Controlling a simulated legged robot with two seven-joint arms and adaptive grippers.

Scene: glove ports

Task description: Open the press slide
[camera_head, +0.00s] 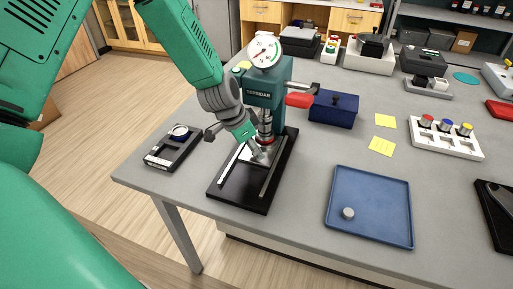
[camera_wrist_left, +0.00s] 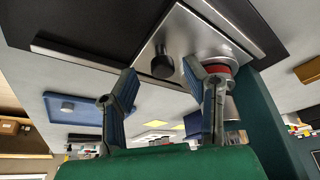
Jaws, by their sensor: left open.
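The green bench press (camera_head: 264,88) with a round dial stands on a black base (camera_head: 240,196). Its silver slide plate (camera_head: 243,158) lies between rails under the ram, partly hidden by my gripper. In the left wrist view the slide plate (camera_wrist_left: 190,42) carries a short black knob (camera_wrist_left: 163,66). My left gripper (camera_head: 262,156) reaches down over the plate from the left. In the left wrist view its fingers (camera_wrist_left: 160,72) are spread, with the knob showing between the tips; I cannot tell whether they touch it. The ram's red ring (camera_wrist_left: 219,68) is close beside one finger. My right gripper is out of view.
The press has a red-handled lever (camera_head: 299,100) on its right. A dark blue box (camera_head: 334,109) stands behind it. A blue tray (camera_head: 369,190) with a small grey cylinder lies to the right. A black device (camera_head: 172,150) sits at the left table edge.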

